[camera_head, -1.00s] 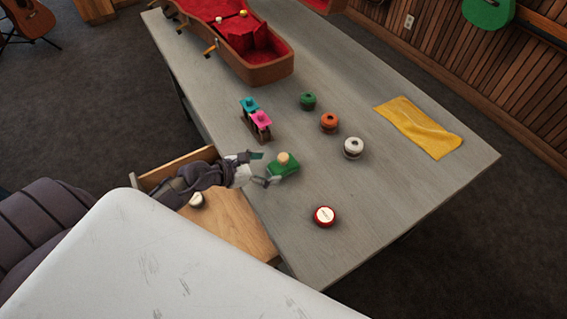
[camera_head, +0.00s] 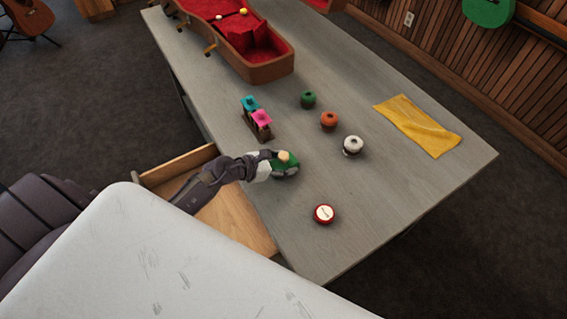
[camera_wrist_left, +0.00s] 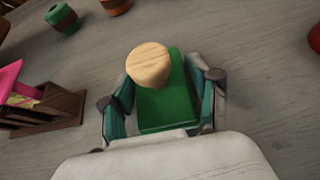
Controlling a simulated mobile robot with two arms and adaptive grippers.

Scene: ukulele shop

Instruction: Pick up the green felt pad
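The green felt pad (camera_head: 291,164) is a small green block with a round pale wooden knob on top, lying on the grey table. It also shows in the left wrist view (camera_wrist_left: 172,108), with the knob at its far end. My left gripper (camera_head: 279,165) is down at the pad, with one finger on each side of it. In the left wrist view, my left gripper (camera_wrist_left: 163,92) is open around the pad; a narrow gap shows by the left finger, and the right finger is very close to the pad or touching it. My right gripper is not in view.
A small rack with teal and pink pieces (camera_head: 257,120) stands just behind the pad. Green (camera_head: 308,100), orange (camera_head: 329,121) and white (camera_head: 352,146) round pots stand to the right. A red-and-white round tin (camera_head: 324,214) is nearer. An open drawer (camera_head: 236,222) lies below my left arm.

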